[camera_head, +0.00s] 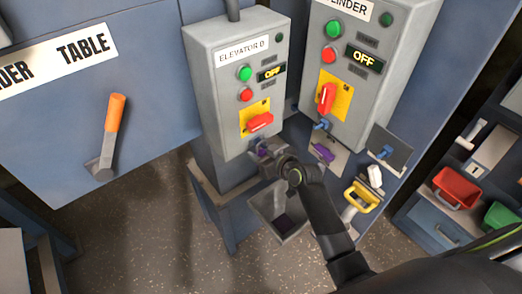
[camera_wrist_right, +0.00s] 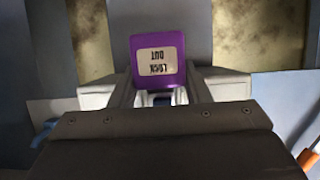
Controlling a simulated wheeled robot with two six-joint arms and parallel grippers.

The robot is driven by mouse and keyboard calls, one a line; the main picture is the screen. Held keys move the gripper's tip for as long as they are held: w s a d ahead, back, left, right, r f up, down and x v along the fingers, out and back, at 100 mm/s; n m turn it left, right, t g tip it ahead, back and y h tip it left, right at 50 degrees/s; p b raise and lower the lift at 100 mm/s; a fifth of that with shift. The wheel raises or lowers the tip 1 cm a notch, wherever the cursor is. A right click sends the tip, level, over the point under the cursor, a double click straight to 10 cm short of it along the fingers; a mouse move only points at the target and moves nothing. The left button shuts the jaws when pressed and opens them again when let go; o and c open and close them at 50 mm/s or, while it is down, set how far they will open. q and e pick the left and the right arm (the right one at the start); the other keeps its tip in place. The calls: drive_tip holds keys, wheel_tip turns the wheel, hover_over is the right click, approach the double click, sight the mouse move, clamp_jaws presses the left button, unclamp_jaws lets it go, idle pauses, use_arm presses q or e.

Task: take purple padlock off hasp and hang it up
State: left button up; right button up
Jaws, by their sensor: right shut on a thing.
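My right gripper (camera_head: 268,150) is just below the lower edge of the grey ELEVATOR box (camera_head: 232,85). It is shut on a purple padlock (camera_head: 263,151), which is mostly hidden by the gripper in the head view. The right wrist view shows the padlock (camera_wrist_right: 157,62) between the fingers, its pale label upside down. A small blue part shows beside the gripper under the box; whether the shackle is still through a hasp cannot be told. A second purple item (camera_head: 322,152) lies on a grey plate below the GRINDER box (camera_head: 350,60). My left gripper is not in view.
Blue hooks (camera_head: 385,152) are on a dark plate at right, above a yellow-handled item (camera_head: 361,196). A grey bin (camera_head: 268,208) is below my gripper. Red (camera_head: 456,187) and green bins stand far right. An orange-handled lever (camera_head: 112,125) is on the left panel.

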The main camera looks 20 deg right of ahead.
drive_tip(key=shift+w, duration=0.1)
drive_tip(key=shift+f, duration=0.25)
drive_tip(key=o, duration=0.7)
drive_tip(key=shift+f+b, duration=0.1)
drive_tip(key=shift+b, duration=0.2)
drive_tip(key=o, duration=0.4)
drive_tip(key=shift+o, duration=0.2)
drive_tip(key=b+v, duration=0.3)
drive_tip(key=v, duration=1.4)
drive_tip(key=shift+s+d+b, duration=0.15)
drive_tip(key=shift+s+b, duration=0.1)
drive_tip(key=shift+b, duration=0.1)
